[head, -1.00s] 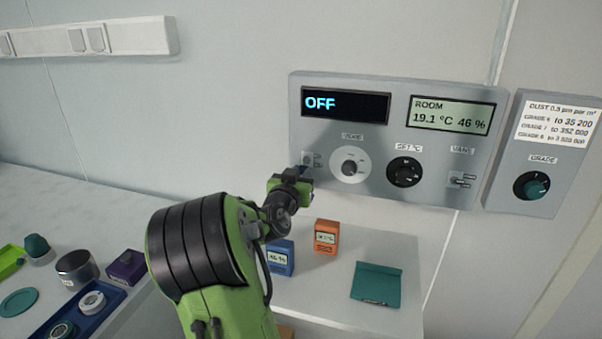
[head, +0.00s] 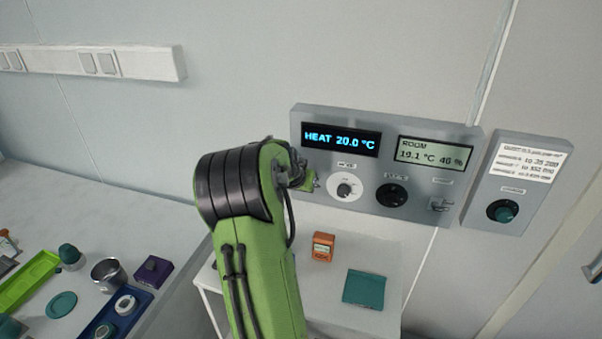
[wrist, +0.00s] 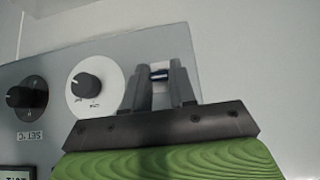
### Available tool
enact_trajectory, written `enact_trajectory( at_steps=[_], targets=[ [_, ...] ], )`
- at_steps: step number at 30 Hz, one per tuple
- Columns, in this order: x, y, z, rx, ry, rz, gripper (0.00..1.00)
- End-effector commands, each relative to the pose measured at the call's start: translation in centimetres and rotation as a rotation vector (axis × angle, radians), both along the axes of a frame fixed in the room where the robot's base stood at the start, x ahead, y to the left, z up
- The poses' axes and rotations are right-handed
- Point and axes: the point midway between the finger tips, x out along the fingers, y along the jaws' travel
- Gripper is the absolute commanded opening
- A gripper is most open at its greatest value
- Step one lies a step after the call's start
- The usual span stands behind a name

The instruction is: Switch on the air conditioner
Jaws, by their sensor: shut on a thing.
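The air conditioner's grey control panel (head: 352,208) is on the wall, and its dark display (head: 340,140) reads HEAT 20.0 °C. The white mode dial (head: 344,187) and the black set-temperature dial (head: 392,195) sit below the displays. My gripper (head: 310,183) is at the panel's left end, beside the mode dial. In the wrist view my gripper (wrist: 162,84) is shut on a small switch lever (wrist: 160,72), of which only a bit shows between the fingers. The mode dial also shows in the wrist view (wrist: 94,88). My arm hides part of the panel's left end.
A vane switch (head: 439,205) is on the panel's right. A grade box (head: 512,190) hangs further right. Below stands a small table (head: 335,285) with an orange meter (head: 323,246) and a teal clipboard (head: 363,288). A bench with several containers is at left.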

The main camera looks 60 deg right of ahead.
Motion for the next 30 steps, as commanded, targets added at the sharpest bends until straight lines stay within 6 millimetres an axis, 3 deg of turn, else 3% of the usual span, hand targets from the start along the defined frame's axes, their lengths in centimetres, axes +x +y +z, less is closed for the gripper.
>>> enact_trajectory(
  at_steps=[1,12,28,29,30],
  targets=[
    [-0.05,-0.15,0.90,0.030,0.006,-0.001,0.00],
    [0.09,-0.49,1.03,0.181,0.028,-0.001,0.00],
    [0.13,-0.59,0.88,0.202,0.030,-0.001,0.00],
    [0.12,-0.59,0.88,0.201,0.030,-0.001,0.27],
    [0.12,-0.59,0.88,0.201,0.030,-0.001,0.33]
  ],
)
